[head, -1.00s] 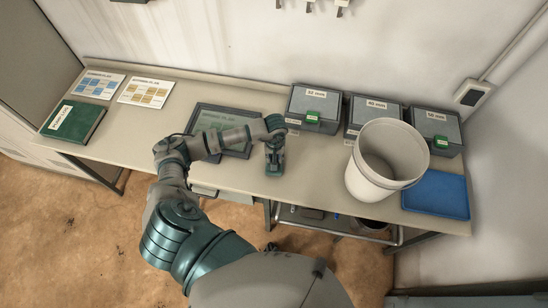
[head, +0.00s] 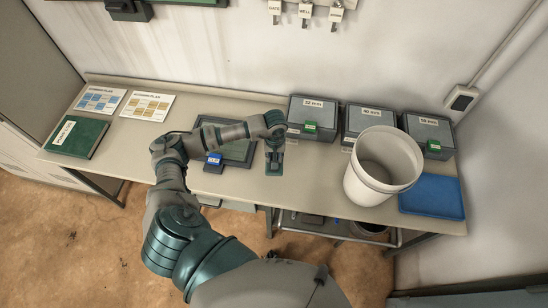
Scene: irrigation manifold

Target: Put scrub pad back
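I cannot make out a scrub pad for certain. A small blue item (head: 214,159) lies at the front left of the dark tablet-like panel (head: 238,152), beside my arm; it is too small to identify. My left gripper (head: 274,169) points down over the bench just right of the panel. Its fingers are too small to show whether they are open, or whether they hold anything. A white bucket (head: 358,188) stands on the bench to the right, its inner bottom partly hidden. A blue tray (head: 432,196) lies right of it. My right gripper is out of view.
A green book (head: 77,137) and two printed sheets (head: 147,106) lie at the left of the bench (head: 135,148). Labelled keys (head: 305,12) hang above. The front middle is clear.

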